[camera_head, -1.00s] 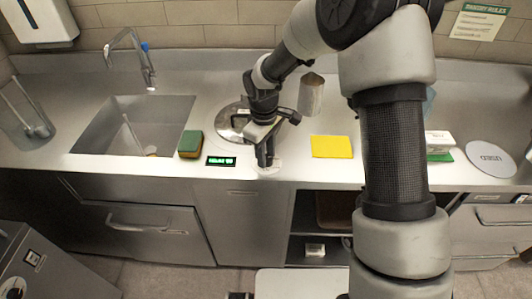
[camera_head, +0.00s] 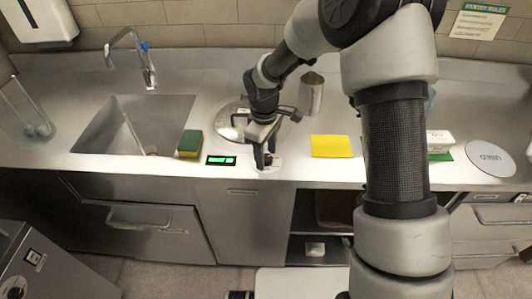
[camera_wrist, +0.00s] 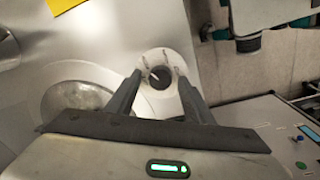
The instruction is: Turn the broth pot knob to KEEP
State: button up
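The knob (camera_wrist: 160,76) is a dark round cap with a white pointer mark, on a pale round dial plate (camera_wrist: 171,58) in the wrist view. The lettering on the plate is too small to read. My gripper (camera_wrist: 160,84) is open, with one finger on each side of the knob and gaps showing; I cannot tell how far down they reach. In the head view my gripper (camera_head: 264,161) points down over the dial plate (camera_head: 274,166), hiding most of the knob. The broth pot's round metal lid (camera_head: 230,122) lies behind my gripper, partly covered by my arm.
A small display (camera_head: 221,160) with a green bar is left of the knob, beside a green and yellow sponge (camera_head: 190,144). A yellow cloth (camera_head: 332,146) lies to the right. A metal cup (camera_head: 311,94) is behind, and the sink (camera_head: 135,125) is left.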

notch_tip(320, 180, up, 17)
jog(key=shift+s+a+r+p, duration=0.15)
jog(key=shift+s+a+p, duration=0.1)
jog(key=shift+s+p, duration=0.2)
dwell(0.5)
jog(key=s+d+r+m+t+p, duration=0.3)
jog(key=s+d+r+m, duration=0.5)
jog(key=s+d+r, duration=0.55)
jog(key=s+d+m+t, duration=0.1)
jog(key=s+m, duration=0.3)
jog(key=s, duration=0.5)
jog(key=shift+s+d+r+t+p, duration=0.25)
jog(key=shift+t+p, duration=0.15)
jog(key=shift+t, duration=0.1)
